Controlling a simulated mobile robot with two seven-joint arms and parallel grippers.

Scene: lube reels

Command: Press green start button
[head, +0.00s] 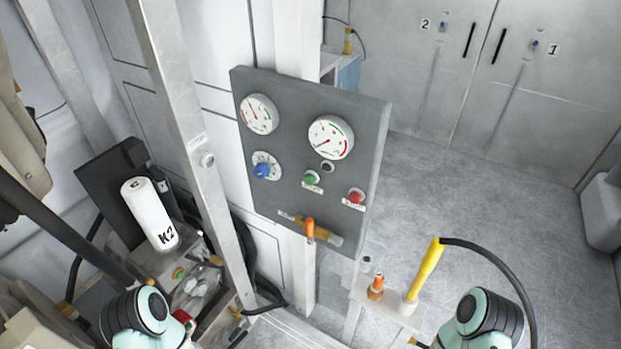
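The green start button (310,179) is on a dark grey upright control panel (290,216), below the right gauge. A red button (354,196) is to its right and a blue knob (262,170) to its left. Nothing touches the green button. Parts of my two arms show at the bottom left and bottom right of the head view, well below and apart from the panel. Neither gripper's fingers can be made out.
Two round gauges (330,138) top the panel and an orange lever (310,229) is at its lower edge. A metal post (195,130) stands left of it. A small white stand (386,307) with an orange fitting and a yellow-handled hose (425,269) is at the lower right. Open floor lies behind.

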